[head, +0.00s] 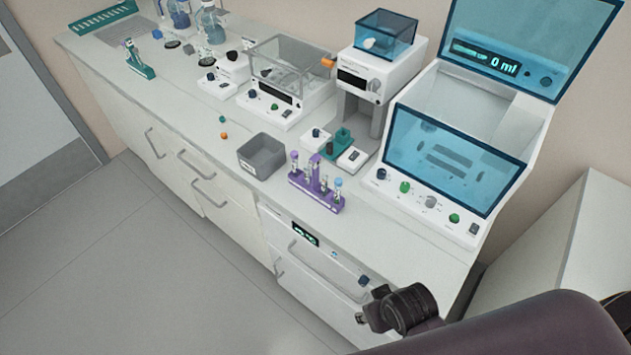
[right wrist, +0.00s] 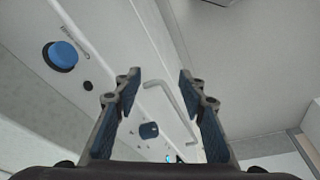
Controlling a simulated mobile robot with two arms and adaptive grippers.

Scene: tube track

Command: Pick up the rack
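A purple rack (head: 322,196) holding several capped tubes stands on the counter near its front edge, right of the grey bin. A smaller green rack (head: 141,69) with a tube stands near the counter's far left end. My right gripper (head: 366,314) is low in front of the cabinet, below the counter edge and apart from the purple rack. In the right wrist view my right gripper (right wrist: 158,80) has its two fingers spread with nothing between them. No rack shows in that view. My left gripper is not in view.
The grey bin (head: 262,156) and a small white device (head: 314,138) stand close to the purple rack. A large machine with a blue lid (head: 536,35) stands to the right. Drawer handles (head: 208,194) stick out from the cabinet fronts. The floor (head: 130,270) is clear.

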